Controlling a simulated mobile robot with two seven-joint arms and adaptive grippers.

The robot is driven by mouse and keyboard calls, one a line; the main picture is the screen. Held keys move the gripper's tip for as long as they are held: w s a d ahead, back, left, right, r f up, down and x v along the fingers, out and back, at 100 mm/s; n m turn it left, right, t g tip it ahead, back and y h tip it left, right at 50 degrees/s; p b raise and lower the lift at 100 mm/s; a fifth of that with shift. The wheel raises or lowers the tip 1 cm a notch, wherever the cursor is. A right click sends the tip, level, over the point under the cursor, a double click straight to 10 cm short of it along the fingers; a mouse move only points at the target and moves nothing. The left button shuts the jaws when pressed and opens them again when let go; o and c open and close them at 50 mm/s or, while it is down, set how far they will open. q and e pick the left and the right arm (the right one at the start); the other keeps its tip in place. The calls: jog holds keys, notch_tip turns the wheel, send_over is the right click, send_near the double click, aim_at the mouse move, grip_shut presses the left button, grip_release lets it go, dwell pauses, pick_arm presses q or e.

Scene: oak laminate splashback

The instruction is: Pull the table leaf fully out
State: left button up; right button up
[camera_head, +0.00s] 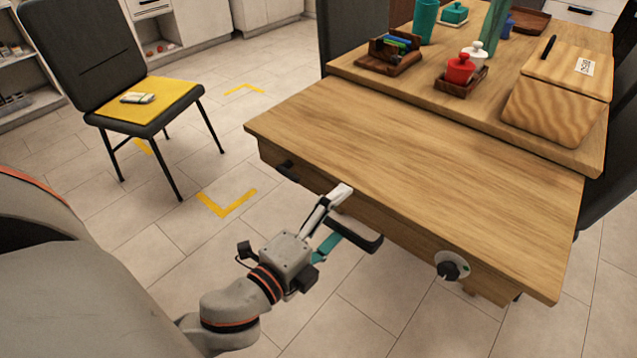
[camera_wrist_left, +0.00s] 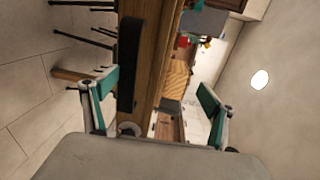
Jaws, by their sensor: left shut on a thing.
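The table leaf (camera_head: 410,165) is a wide wood-grained panel. It stands out in front of the main table top (camera_head: 420,92) and sits slightly lower; it shows edge-on in the left wrist view. A black bar handle (camera_head: 362,238) is at its front; it also shows in the left wrist view (camera_wrist_left: 130,65). My left gripper (camera_head: 342,215) is at the leaf's front edge, shut on the handle. One finger is above and one below, and the exact contact is hard to see. My right gripper is not in view.
A round dark knob (camera_head: 452,268) is on the leaf's front, right of my gripper. A wooden box (camera_head: 558,95), a red pot (camera_head: 460,68) and other items stand on the main top. A black chair (camera_head: 85,60) with a yellow cushion is at left.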

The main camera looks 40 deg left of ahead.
pick_arm(q)
jog(key=s+r, duration=0.1)
jog(key=r, duration=0.1)
jog(key=shift+s+r+t, duration=0.3)
jog(key=shift+s+r, duration=0.05)
jog(key=shift+s, duration=0.05)
jog(key=c, duration=1)
jog(key=s+f, duration=0.1)
jog(key=s, duration=0.5)
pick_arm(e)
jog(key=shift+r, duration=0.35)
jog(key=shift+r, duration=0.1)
pick_arm(q)
jog(key=shift+p, duration=0.35)
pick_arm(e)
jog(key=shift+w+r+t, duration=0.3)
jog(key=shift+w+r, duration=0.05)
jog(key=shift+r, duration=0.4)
